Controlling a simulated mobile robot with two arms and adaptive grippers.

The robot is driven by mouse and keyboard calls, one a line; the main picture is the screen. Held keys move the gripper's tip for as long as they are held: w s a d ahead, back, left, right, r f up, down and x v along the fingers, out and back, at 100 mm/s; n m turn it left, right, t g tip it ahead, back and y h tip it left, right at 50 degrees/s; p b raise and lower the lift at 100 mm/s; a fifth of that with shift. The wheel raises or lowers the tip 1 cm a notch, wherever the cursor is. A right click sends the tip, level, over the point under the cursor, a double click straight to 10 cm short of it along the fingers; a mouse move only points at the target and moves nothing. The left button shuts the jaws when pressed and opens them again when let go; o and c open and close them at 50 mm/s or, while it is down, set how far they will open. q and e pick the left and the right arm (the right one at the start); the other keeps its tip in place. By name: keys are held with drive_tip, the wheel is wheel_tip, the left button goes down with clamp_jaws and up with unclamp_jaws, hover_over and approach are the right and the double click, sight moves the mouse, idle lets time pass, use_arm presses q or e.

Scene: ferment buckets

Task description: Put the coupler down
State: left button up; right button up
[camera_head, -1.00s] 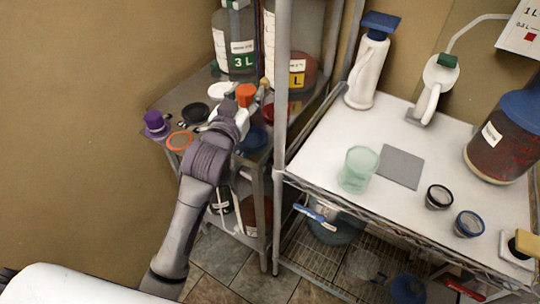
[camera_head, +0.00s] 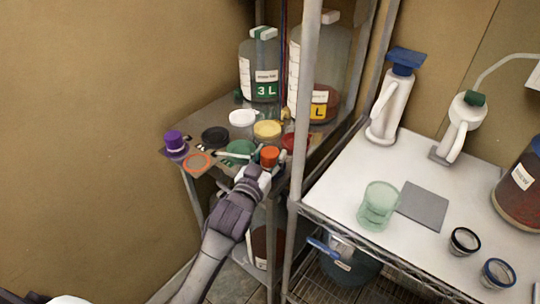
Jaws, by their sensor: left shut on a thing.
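The coupler appears to be the small orange cylinder (camera_head: 270,157) at the tip of my left gripper (camera_head: 262,167), over the front right of the grey shelf top. My left gripper is shut on it; the fingers are small and partly merge with the coupler. I cannot tell whether the coupler touches the shelf. A green disc (camera_head: 240,150) lies just left of the gripper tip. My right gripper is not in view.
The shelf top (camera_head: 190,140) holds a purple cap (camera_head: 174,142), an orange ring (camera_head: 198,162), black (camera_head: 215,136), white (camera_head: 243,117), yellow (camera_head: 267,130) and red (camera_head: 290,141) discs. Large bottles (camera_head: 261,70) stand behind. A metal post (camera_head: 305,110) rises close right; a white table (camera_head: 345,185) lies beyond.

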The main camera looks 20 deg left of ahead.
use_arm(q)
drive_tip(key=o, duration=1.3)
drive_tip(key=shift+f, duration=0.1)
drive_tip(key=shift+c, duration=0.2)
drive_tip(key=shift+r, duration=0.2)
drive_tip(key=s+a+b, duration=0.1)
drive_tip(key=s, duration=1.1)
